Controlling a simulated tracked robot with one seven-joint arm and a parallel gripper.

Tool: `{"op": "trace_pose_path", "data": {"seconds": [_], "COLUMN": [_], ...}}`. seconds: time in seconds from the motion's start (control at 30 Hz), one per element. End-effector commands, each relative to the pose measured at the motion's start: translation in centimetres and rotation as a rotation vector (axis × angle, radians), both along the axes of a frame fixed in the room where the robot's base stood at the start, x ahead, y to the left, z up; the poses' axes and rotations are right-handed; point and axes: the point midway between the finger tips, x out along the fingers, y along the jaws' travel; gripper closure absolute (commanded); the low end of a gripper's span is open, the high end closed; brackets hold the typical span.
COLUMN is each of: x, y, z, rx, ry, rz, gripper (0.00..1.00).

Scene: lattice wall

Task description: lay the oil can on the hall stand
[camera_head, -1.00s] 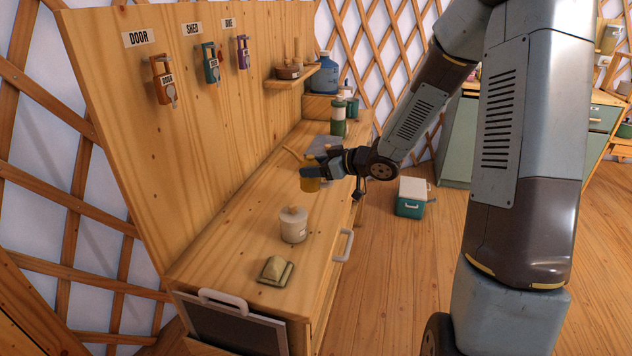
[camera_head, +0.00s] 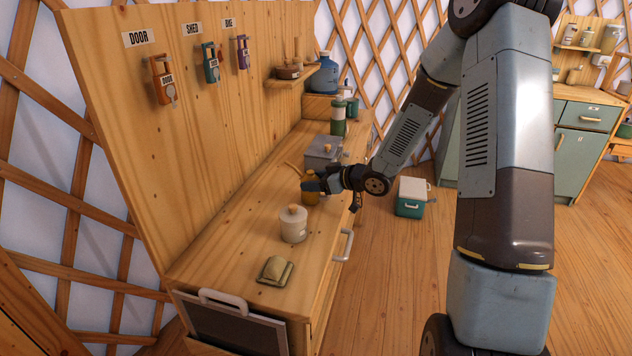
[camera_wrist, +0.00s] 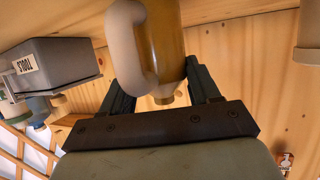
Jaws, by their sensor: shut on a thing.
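The oil can is a small amber can with a pale handle. It shows large in the wrist view (camera_wrist: 168,50), between the two fingers of my gripper (camera_wrist: 160,95), with its base out of frame. In the head view the oil can (camera_head: 310,192) is at the tip of my gripper (camera_head: 314,184), at or just above the wooden top of the hall stand (camera_head: 235,232). My gripper is shut on it. I cannot tell whether the can touches the top.
A grey box (camera_head: 322,150) labelled TOOLS in the wrist view and a green canister (camera_head: 338,118) are behind.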

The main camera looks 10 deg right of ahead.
Motion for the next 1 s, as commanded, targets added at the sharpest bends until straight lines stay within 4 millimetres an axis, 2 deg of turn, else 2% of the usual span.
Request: {"op": "trace_pose_path", "data": {"seconds": [0.17, 0.2, 0.43, 0.77, 1.0], "x": [0.0, 0.0, 0.0, 0.0, -1.9], "y": [0.0, 0.0, 0.0, -0.1, -2.7], "z": [-0.2, -0.2, -0.2, 0.1, 1.4], "rx": [0.001, 0.001, 0.001, -0.001, -0.001], "ry": [0.001, 0.001, 0.001, -0.001, -0.002], "rz": [0.0, 0.0, 0.0, -0.001, -0.003], "gripper": [0.73, 0.36, 0.14, 0.13, 0.13]}}
